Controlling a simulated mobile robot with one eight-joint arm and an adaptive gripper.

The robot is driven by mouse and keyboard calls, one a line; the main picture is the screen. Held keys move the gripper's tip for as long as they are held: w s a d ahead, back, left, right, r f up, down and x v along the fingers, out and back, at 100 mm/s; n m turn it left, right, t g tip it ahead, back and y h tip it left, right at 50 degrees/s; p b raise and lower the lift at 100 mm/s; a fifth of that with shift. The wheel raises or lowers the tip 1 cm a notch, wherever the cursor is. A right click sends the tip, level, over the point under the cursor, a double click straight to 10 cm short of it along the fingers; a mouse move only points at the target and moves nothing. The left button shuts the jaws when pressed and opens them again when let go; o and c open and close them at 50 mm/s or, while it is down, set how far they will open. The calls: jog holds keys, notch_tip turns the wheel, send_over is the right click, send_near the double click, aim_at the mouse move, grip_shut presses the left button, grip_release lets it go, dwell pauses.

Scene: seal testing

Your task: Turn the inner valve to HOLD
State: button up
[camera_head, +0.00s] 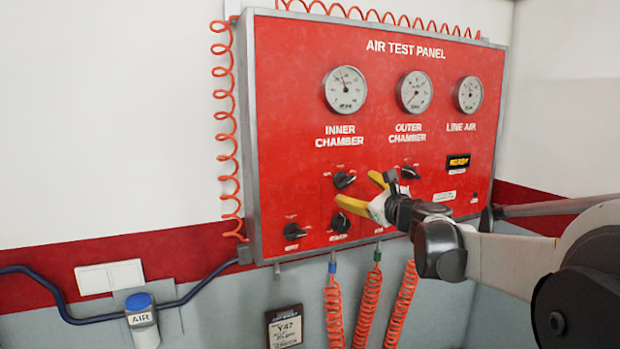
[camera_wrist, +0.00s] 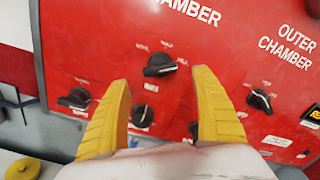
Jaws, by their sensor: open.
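The inner valve is a black knob (camera_head: 344,180) below the INNER CHAMBER lettering on the red panel (camera_head: 290,110). In the wrist view this knob (camera_wrist: 160,66) shows just beyond the fingertips, with its handle lying roughly sideways. Small white labels surround it, too blurred to read surely, so I cannot tell its setting. My gripper (camera_head: 356,189) has yellow fingers, spread open and empty in front of the panel, close to the knob. In the wrist view my gripper (camera_wrist: 163,76) has one finger on each side below the knob, seemingly not touching it.
Other black knobs sit close by: one lower left (camera_head: 294,230), one just below (camera_head: 340,222), and the outer chamber knob (camera_wrist: 260,100) to the right. Gauges (camera_head: 345,90) are above. Orange coiled hoses (camera_head: 335,310) hang below the panel.

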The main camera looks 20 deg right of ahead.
aim_at(348, 184)
jog(key=w+p, duration=0.1)
jog(key=w, duration=0.5)
jog(key=shift+w+f, duration=0.1)
jog(key=shift+w, duration=0.25)
jog(key=shift+a, duration=0.1)
jog(key=c, duration=1.2)
